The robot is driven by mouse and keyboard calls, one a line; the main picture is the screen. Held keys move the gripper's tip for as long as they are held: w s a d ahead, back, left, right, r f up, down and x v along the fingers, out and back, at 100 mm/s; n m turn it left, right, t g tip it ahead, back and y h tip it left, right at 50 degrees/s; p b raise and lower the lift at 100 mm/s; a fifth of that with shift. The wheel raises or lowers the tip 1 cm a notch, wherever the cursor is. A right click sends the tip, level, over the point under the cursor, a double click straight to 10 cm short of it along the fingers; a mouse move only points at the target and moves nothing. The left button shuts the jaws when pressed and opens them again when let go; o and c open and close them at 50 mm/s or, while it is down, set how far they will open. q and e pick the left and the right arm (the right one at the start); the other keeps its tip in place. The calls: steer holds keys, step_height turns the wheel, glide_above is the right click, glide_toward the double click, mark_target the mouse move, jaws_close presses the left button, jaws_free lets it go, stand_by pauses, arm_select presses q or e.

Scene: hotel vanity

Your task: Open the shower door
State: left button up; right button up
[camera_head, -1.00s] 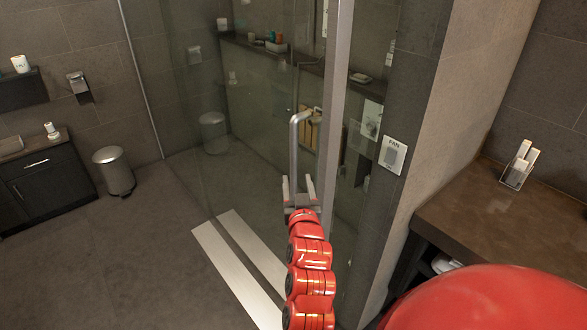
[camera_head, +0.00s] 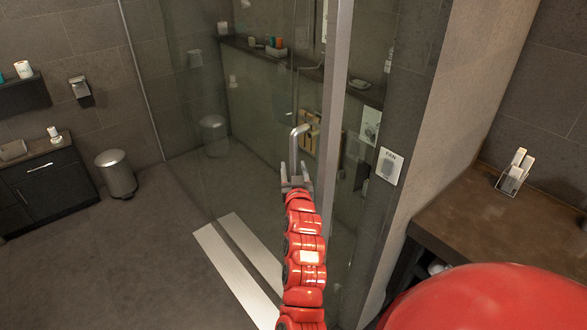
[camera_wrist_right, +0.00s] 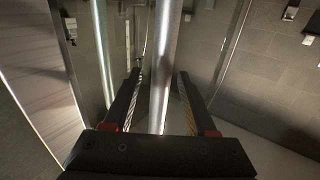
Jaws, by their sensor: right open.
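The shower door (camera_head: 245,125) is a clear glass panel beside a vertical metal post (camera_head: 335,85); I see no clear gap between them. Its metal bar handle (camera_head: 296,138) stands upright with a bent top end. My right gripper (camera_head: 296,169) is at the handle's lower part, and its arm hides what lies below. In the right wrist view the handle (camera_wrist_right: 160,85) runs between the two spread fingers of the right gripper (camera_wrist_right: 160,73), with space on both sides. The gripper is open around the bar. My left gripper is not in view.
A fan switch plate (camera_head: 387,166) is on the wall right of the post. A brown counter (camera_head: 470,215) stands at the right. A metal bin (camera_head: 117,175) and dark cabinet (camera_head: 48,185) stand at the left. The floor left of the door is clear.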

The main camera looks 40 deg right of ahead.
steer(key=shift+c, duration=0.2)
jaws_close()
stand_by(1.1)
